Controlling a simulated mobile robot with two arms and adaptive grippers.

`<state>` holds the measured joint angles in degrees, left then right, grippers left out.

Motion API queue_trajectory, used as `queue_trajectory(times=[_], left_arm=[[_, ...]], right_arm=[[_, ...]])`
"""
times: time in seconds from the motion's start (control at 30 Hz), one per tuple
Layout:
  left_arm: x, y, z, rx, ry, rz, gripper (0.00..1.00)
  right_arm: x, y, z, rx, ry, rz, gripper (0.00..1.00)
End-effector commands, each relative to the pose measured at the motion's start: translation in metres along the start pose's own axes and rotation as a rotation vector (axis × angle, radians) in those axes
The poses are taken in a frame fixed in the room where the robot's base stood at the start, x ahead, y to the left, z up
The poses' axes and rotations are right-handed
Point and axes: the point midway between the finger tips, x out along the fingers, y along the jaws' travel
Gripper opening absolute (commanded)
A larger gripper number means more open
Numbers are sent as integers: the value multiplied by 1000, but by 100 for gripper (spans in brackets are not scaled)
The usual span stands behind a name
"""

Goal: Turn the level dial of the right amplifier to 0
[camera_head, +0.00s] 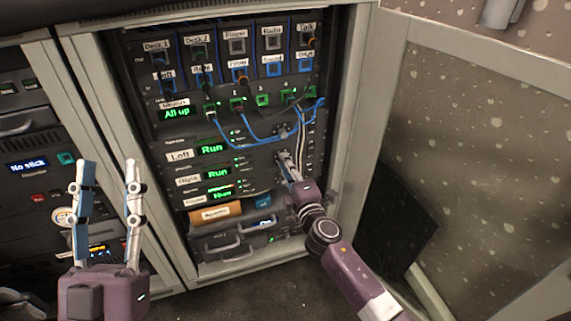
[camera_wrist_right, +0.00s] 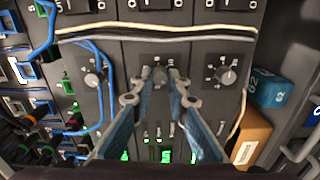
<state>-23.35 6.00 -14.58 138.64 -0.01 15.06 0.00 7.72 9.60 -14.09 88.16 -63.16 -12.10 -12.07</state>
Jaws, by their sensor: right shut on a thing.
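The right amplifier (camera_head: 188,180) is a dark rack unit labelled "Right", with a green "Run" display, in the head view. In the right wrist view its level dial (camera_wrist_right: 159,74) is the middle of three in a row. My right gripper (camera_head: 286,157) reaches the rack's right side; in the right wrist view its fingertips (camera_wrist_right: 159,82) are closed around the middle dial. The fingers hide most of the dial's scale, so its setting cannot be read. My left gripper (camera_head: 108,172) is open and empty, in front of the cabinet at left.
Similar dials sit on both sides, one left (camera_wrist_right: 92,80) and one right (camera_wrist_right: 225,77). Blue patch cables (camera_head: 240,140) and pale cables (camera_wrist_right: 150,30) run close by. A brown box (camera_head: 215,213) lies below the amplifiers. The open cabinet door (camera_head: 440,150) stands at right.

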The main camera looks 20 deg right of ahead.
Motion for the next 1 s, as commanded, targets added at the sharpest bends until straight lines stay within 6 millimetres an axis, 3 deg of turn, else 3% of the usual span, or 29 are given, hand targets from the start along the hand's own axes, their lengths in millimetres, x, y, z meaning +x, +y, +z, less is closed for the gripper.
queue_trajectory(times=[0.73,0.77,0.8,0.9,1.0], left_arm=[[-2,-1,4,1,-16,-2,40],[-1,-1,4,1,-15,-2,40],[-1,-1,3,1,-14,-2,40],[0,-1,2,2,-11,-1,40],[0,-1,1,2,-7,-1,40]], right_arm=[[0,-2,0,-86,1,-2,0],[0,-2,0,-86,1,-2,17],[0,-2,0,-86,1,-2,21],[0,-1,0,-85,1,-2,32],[0,-1,0,-85,1,-1,32]])
